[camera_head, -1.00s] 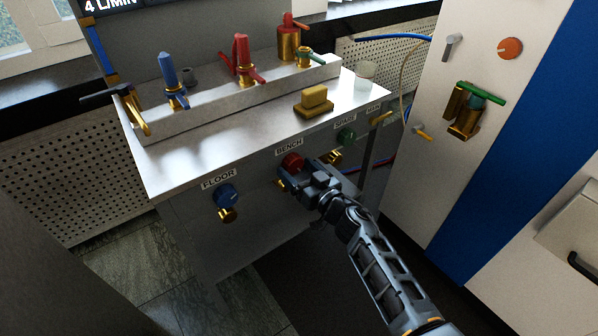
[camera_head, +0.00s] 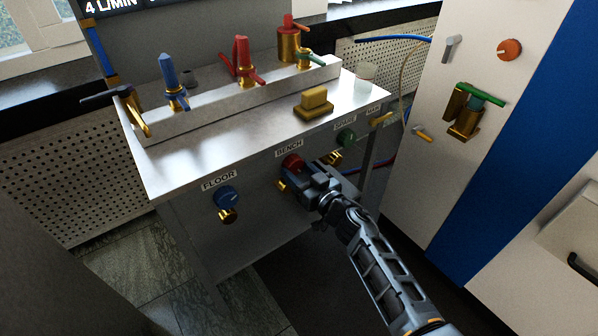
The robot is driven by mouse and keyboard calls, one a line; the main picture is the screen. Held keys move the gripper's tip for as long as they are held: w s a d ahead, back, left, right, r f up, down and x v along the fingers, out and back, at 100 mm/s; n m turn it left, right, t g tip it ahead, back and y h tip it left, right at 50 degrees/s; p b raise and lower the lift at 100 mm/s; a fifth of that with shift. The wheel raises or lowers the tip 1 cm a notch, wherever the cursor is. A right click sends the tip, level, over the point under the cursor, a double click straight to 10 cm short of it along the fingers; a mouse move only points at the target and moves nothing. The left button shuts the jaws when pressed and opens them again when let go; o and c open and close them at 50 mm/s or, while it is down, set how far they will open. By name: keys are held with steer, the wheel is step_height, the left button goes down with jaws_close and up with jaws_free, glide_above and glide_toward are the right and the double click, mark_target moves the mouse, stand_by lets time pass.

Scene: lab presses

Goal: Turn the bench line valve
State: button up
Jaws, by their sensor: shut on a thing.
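The bench line valve is a red round knob (camera_head: 291,162) on the front of the metal bench, just below the BENCH label (camera_head: 289,147). A brass fitting (camera_head: 282,185) shows under it. My gripper (camera_head: 299,179) reaches in from the lower right and is shut on the red knob. The jaws cover its lower right part, so the exact contact is hidden.
The blue FLOOR knob (camera_head: 226,196) is to the left and the green SPARE knob (camera_head: 346,138) to the right. A yellow block (camera_head: 314,103) and a white cup (camera_head: 365,75) stand on the bench top (camera_head: 200,150). A white and blue cabinet (camera_head: 440,150) stands right.

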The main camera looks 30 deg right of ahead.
steer(key=n, duration=0.4)
steer(key=shift+d+n+p, duration=0.1)
steer(key=shift+n+p, duration=0.3)
steer(key=n, duration=0.5)
steer(key=shift+d+n, duration=0.1)
steer(key=shift+n, duration=0.2)
steer(key=n, duration=0.5)
steer(key=shift+r+b, duration=0.1)
steer(key=shift+b, duration=0.3)
steer(key=n+b, duration=0.1)
steer(key=n, duration=0.4)
steer(key=shift+r, duration=0.1)
steer(key=shift+n, duration=0.4)
steer(key=o, duration=1)
steer(key=shift+o, duration=0.2)
steer(key=shift+s+r, duration=0.1)
